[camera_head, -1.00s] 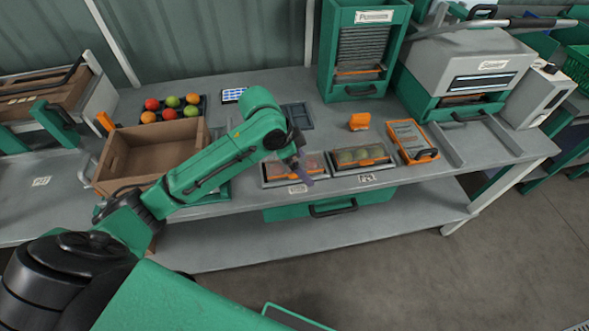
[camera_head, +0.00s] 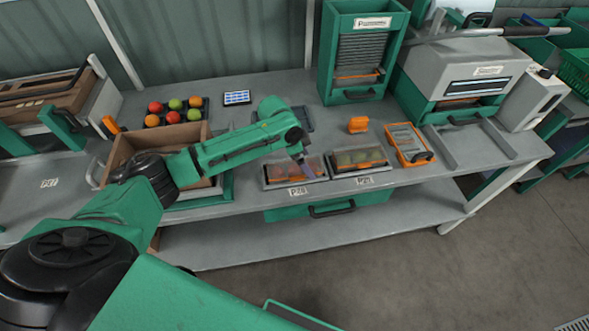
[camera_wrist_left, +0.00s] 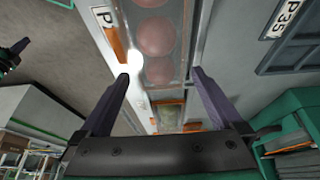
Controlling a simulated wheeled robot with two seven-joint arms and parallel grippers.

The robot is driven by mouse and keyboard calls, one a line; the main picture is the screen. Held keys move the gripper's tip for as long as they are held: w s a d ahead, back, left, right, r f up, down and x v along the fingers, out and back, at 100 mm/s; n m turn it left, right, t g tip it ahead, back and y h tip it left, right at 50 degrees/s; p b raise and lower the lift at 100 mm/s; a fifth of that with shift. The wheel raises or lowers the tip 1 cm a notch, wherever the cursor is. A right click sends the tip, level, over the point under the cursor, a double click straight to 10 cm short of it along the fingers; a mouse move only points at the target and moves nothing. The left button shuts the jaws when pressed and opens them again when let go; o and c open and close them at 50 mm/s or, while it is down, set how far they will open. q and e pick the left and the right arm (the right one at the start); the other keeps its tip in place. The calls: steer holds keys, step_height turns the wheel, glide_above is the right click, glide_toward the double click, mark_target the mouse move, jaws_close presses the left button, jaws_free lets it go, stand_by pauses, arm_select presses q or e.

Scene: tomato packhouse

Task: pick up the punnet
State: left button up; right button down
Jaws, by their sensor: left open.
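A clear punnet with reddish tomatoes (camera_head: 280,173) sits in a tray at the bench's front edge, behind a label reading P26. A second punnet with yellow-green tomatoes (camera_head: 358,158) sits just right of it. My left gripper (camera_head: 303,163) is over the right part of the reddish punnet, partly hiding it. In the left wrist view the fingers (camera_wrist_left: 160,80) are spread and empty, with the reddish punnet (camera_wrist_left: 155,35) ahead of and between them. I cannot tell whether they touch it. My right gripper is not in view.
A brown crate (camera_head: 122,150) stands at left under my arm, with a tray of loose tomatoes (camera_head: 150,122) behind it. An orange-framed tray (camera_head: 408,143) and a small orange object (camera_head: 358,124) are at right. A green cabinet (camera_head: 362,50) stands at the back.

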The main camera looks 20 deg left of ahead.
arm_select(q)
steer(key=shift+w+d+f, duration=0.15)
steer(key=shift+d+f, duration=0.05)
steer(key=shift+f, duration=0.3)
steer(key=shift+a, duration=0.1)
steer(key=c, duration=1)
steer(key=shift+c, duration=1.3)
steer(key=shift+r, duration=0.15)
